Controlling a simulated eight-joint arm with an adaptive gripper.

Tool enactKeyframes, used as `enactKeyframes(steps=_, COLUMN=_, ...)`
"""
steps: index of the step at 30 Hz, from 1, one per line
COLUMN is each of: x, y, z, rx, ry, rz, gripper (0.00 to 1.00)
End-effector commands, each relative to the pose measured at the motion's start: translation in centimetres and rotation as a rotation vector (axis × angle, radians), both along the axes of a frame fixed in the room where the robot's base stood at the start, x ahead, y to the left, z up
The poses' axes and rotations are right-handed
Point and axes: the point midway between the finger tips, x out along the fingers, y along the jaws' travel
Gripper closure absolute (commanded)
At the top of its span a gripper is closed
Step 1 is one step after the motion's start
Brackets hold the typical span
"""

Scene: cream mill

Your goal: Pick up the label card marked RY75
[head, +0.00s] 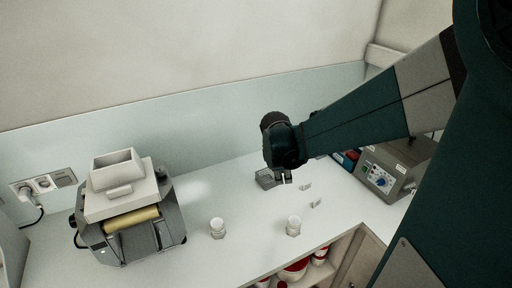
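Two small pale label cards stand on the white counter (255,215): one card (305,186) just right of my gripper, the other card (316,203) nearer the front edge. Their markings are too small to read, so I cannot tell which is RY75. My gripper (285,180) points down over the counter, beside a grey slotted block (265,179). Its fingertips are small and dark, and I cannot tell whether they are apart or hold anything. The arm hides part of the counter behind it.
Two white jars, a left jar (217,228) and a right jar (293,226), stand near the front. A mill machine (125,215) with a hopper is at left. A grey control box (388,172) is at right. Red-and-white tubs (293,270) sit on the shelf below.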

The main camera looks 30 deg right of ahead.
Motion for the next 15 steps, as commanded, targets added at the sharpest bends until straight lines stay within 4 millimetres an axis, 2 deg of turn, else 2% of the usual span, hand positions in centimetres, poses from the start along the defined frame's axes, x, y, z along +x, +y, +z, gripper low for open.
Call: enactKeyframes(steps=15, x=2.3, y=-7.3, z=-2.9, rx=-0.100, ry=0.211, rz=0.237, gripper=0.78)
